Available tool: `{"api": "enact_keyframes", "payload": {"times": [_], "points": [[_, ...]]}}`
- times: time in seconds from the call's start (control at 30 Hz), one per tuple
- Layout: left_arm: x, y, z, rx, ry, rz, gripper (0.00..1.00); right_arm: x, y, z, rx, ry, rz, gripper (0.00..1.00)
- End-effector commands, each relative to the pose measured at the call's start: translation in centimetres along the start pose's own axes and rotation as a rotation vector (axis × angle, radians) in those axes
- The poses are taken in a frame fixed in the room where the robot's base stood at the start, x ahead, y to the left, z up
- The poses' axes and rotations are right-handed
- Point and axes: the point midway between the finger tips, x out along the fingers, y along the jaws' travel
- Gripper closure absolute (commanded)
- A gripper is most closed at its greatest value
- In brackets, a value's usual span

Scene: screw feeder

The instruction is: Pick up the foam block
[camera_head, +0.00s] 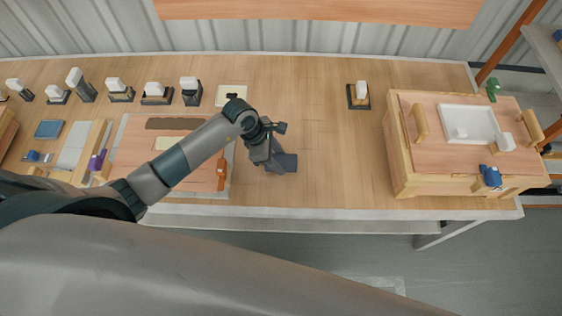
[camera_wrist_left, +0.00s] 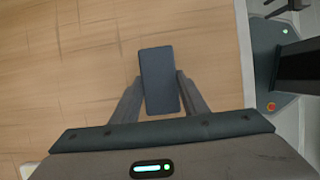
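The foam block (camera_head: 288,162) is a small dark blue-grey block over the wooden table top, near the front edge and left of the table's middle. It also shows in the left wrist view (camera_wrist_left: 159,80) as an upright rectangle between my fingers. My left gripper (camera_head: 276,162) reaches it from above. In the wrist view, the fingers of my left gripper (camera_wrist_left: 160,88) lie against both long sides of the block, with no clear gap. I cannot tell whether the block touches the table. My right gripper is not in view.
A wooden box (camera_head: 432,166) with handles and a white tray (camera_head: 470,125) stands at the right. A small dark holder (camera_head: 358,97) stands at the back. Several white-topped items line the back left. A wooden board (camera_head: 132,165) lies left of my gripper. The table's middle is clear.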

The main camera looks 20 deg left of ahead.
Motion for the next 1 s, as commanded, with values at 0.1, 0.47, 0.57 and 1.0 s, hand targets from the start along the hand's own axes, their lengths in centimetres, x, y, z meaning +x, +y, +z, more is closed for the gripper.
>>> {"api": "enact_keyframes", "payload": {"times": [0.1,0.47,0.57,1.0], "points": [[0.0,0.0,0.0,0.000,0.000,0.000,0.82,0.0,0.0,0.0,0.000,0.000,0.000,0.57],[-0.4,0.0,0.2,-0.001,-0.001,0.000,0.82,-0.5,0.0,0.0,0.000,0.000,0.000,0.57],[-0.9,0.1,0.3,0.001,-0.001,0.003,0.82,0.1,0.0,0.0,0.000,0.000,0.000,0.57],[-4.6,-1.9,6.3,0.007,-0.005,0.002,0.82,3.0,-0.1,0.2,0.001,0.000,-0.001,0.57]]}}
